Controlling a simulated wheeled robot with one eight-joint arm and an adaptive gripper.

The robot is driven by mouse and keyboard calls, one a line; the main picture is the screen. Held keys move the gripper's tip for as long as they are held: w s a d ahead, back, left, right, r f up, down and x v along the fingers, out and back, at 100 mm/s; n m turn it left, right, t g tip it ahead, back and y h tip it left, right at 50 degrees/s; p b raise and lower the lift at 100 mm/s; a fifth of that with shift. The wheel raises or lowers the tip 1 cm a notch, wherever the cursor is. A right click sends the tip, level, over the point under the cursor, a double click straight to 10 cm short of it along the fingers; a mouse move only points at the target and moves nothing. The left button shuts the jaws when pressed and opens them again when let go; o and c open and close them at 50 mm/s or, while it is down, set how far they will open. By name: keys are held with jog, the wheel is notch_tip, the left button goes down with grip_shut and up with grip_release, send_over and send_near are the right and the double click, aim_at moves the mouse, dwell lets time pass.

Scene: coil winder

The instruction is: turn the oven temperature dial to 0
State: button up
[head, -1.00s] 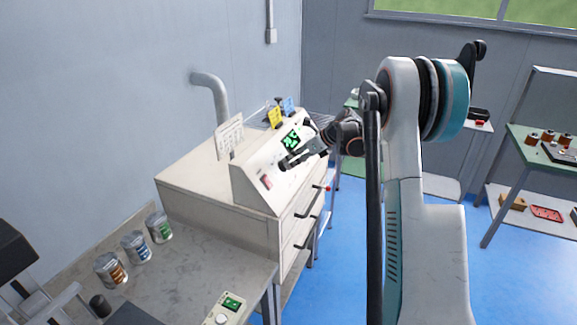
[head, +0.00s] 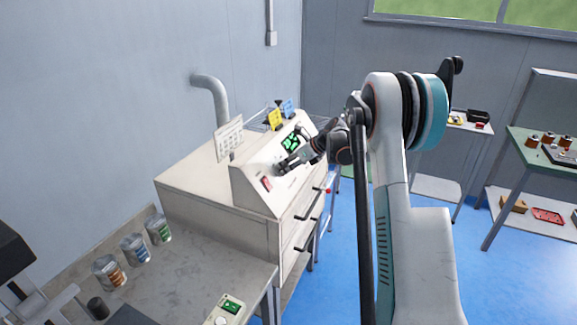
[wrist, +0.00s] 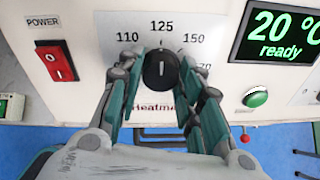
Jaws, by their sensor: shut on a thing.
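The oven (head: 215,185) is a pale cabinet with a sloped front panel, left of my arm in the head view. Its temperature dial (wrist: 160,68) is a round black knob in the wrist view. My gripper (wrist: 160,82), also in the head view (head: 281,168), is shut on the dial, one finger at each side. In the head view the gripper hides the dial.
A red power switch (wrist: 55,63) is left of the dial. A display (wrist: 277,36) reading "20" and "ready" and a green button (wrist: 255,97) are to the right. Several cans (head: 133,247) stand on the bench at the left. Blue floor is open to the right.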

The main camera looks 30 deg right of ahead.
jog(key=shift+n, duration=0.4)
jog(key=n+b, duration=0.1)
jog(key=n, duration=0.2)
jog(key=shift+n+t, duration=0.3)
jog(key=n+b, duration=0.1)
jog(key=n, duration=0.3)
jog(key=shift+s+f, duration=0.1)
jog(key=n+t+b, duration=0.1)
jog(key=n, duration=0.3)
jog(key=shift+n, duration=0.4)
jog(key=n, duration=0.4)
jog(key=shift+b, duration=0.35)
jog(key=shift+n+t, duration=0.3)
jog(key=o, duration=1.1)
jog(key=shift+c, duration=0.2)
